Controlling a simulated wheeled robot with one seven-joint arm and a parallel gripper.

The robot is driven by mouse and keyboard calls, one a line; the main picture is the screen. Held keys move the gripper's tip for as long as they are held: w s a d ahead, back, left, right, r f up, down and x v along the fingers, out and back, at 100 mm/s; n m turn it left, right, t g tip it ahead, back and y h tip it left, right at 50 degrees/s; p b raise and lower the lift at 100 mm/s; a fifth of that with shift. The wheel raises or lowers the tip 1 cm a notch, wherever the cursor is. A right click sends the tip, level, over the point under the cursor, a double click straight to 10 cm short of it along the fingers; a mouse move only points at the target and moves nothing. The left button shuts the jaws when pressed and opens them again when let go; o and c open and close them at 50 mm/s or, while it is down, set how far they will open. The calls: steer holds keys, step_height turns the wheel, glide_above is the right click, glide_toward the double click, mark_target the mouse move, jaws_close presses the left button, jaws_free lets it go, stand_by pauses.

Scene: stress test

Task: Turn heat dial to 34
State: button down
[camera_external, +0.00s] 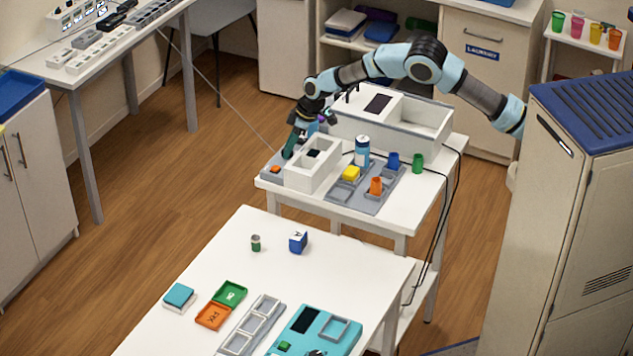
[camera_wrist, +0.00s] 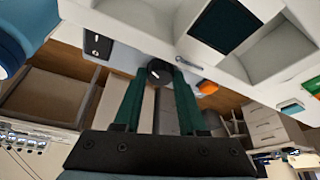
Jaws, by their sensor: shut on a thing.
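The dial is a round black knob (camera_wrist: 158,76) with a small white mark, seen between my fingertips in the wrist view. My gripper (camera_wrist: 156,72) has dark green fingers, one on each side of the knob, shut on it. In the external view my gripper (camera_external: 289,154) reaches down to the grey panel (camera_external: 267,165) at the table's left edge, and its fingers hide the knob there. An orange button (camera_external: 275,169) sits on the panel in front of the gripper; it also shows in the wrist view (camera_wrist: 208,87). I cannot read any number or scale by the knob.
A white open-topped box (camera_external: 318,172) stands close right of my gripper. A larger white unit (camera_external: 425,128) stands behind it. A grey tray (camera_external: 372,203) holds a yellow block and an orange cup. A blue-white can (camera_external: 362,152) stands near it.

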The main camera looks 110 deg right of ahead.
steer(key=shift+a, duration=0.1)
steer(key=m+h, duration=0.1)
steer(key=m, duration=0.1)
steer(key=m+g, duration=0.1)
steer(key=m, duration=0.2)
steer(key=shift+w+a+m+h, duration=0.1)
steer(key=shift+w+m+h, duration=0.05)
steer(key=shift+m+h, duration=0.2)
steer(key=m+g, duration=0.1)
steer(key=m, duration=0.2)
steer(key=m+g+h, duration=0.1)
steer(key=m, duration=0.2)
steer(key=shift+w, duration=0.1)
stand_by(0.3)
steer(key=shift+c, duration=2.4)
jaws_free()
steer(key=shift+r, duration=0.1)
steer(key=w+b+v, duration=0.1)
steer(key=b+v, duration=0.2)
steer(key=v, duration=0.7)
steer(key=shift+s+r+b, duration=0.3)
steer(key=shift+s+b, duration=0.1)
